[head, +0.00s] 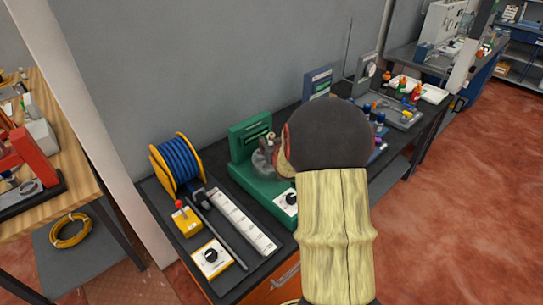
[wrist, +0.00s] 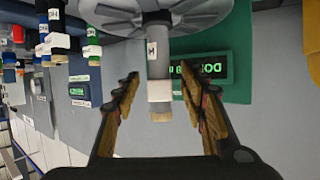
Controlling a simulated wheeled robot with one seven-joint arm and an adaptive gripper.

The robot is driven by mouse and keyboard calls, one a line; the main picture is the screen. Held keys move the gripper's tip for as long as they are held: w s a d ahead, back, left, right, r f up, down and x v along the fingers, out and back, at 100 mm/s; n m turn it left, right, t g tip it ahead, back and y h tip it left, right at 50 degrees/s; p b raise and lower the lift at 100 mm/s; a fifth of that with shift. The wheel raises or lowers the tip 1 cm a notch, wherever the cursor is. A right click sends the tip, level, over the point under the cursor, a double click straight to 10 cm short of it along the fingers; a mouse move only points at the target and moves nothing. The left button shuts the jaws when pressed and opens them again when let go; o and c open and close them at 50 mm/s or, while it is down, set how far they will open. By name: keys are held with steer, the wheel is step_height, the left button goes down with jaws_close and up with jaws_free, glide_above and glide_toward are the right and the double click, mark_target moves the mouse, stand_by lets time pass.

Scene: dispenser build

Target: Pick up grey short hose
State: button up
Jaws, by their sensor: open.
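In the wrist view, a short grey tube (wrist: 158,62), which looks like the grey short hose, stands out from a round grey disc (wrist: 200,12). It has a white label band and a tan end. My gripper (wrist: 156,84) is open, with one finger on each side of the tube and a visible gap on both sides. In the head view, my gripper (head: 271,150) is at the green machine (head: 250,140), mostly hidden behind my arm. The tube cannot be made out there.
A blue hose reel (head: 178,163), a yellow box (head: 187,220), a dark rod (head: 222,236) and a white strip (head: 243,220) lie left of the machine. Small coloured bottles (head: 414,94) stand farther right. A grey wall (head: 200,60) rises behind the bench.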

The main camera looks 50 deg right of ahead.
steer(key=shift+c, duration=1.4)
steer(key=c, duration=0.7)
jaws_close()
